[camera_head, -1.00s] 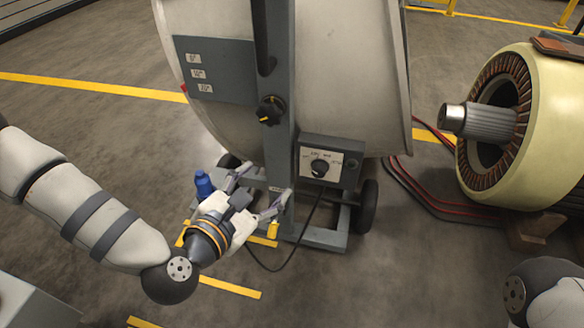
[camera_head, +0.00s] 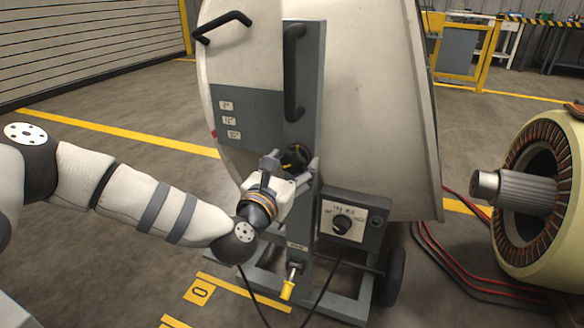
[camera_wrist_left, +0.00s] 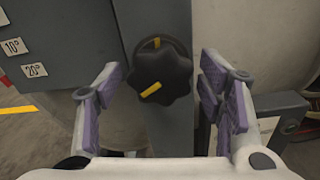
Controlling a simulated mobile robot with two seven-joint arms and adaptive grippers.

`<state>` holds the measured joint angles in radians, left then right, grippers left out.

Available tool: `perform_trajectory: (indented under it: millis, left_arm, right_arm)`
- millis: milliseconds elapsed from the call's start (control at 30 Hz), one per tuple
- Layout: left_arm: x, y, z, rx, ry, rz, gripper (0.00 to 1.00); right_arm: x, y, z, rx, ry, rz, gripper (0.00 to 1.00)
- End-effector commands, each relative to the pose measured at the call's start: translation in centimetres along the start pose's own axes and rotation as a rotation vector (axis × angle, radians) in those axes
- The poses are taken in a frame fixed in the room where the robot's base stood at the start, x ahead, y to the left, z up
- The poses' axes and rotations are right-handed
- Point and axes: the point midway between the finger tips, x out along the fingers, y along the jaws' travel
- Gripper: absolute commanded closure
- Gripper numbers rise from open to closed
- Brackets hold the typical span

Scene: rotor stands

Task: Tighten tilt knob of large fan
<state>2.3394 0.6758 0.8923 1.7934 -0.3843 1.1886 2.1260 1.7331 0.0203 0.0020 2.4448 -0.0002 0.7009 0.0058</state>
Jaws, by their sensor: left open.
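The large fan (camera_head: 385,110) is a big pale drum on a grey wheeled frame. Its tilt knob (camera_head: 295,157) is black and lobed with a yellow mark, on the grey upright below the black handle. In the left wrist view the knob (camera_wrist_left: 161,78) sits between the purple-padded fingers, its yellow mark slanting. My left gripper (camera_head: 290,165) is open, with a finger on each side of the knob; gaps show between pads and knob. In the head view the gripper partly hides the knob. My right gripper is not in view.
An angle plate (camera_head: 250,110) with labels lies left of the knob. A control box (camera_head: 352,222) with a dial is below right. A yellow-handled lever (camera_head: 288,287) is low on the frame. Cables run across the floor.

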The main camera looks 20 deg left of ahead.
Motion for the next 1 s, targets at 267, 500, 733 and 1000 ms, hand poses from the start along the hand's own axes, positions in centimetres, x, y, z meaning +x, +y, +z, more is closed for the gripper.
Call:
perform_trajectory:
  millis: [267,500,733,1000]
  left_arm:
    - [0.0,0.0,0.05,0.0,0.0,0.0,0.56]
    - [-0.02,0.01,0.02,0.0,0.0,0.0,0.86]
    - [-0.03,0.03,0.08,0.032,0.0,0.0,0.86]
    - [-0.05,0.08,0.2,0.196,0.0,0.001,0.86]
  right_arm:
    - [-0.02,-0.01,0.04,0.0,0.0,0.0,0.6]
    - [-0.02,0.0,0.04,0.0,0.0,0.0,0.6]
    - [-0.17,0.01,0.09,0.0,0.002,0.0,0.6]
    - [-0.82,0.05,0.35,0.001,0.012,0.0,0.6]
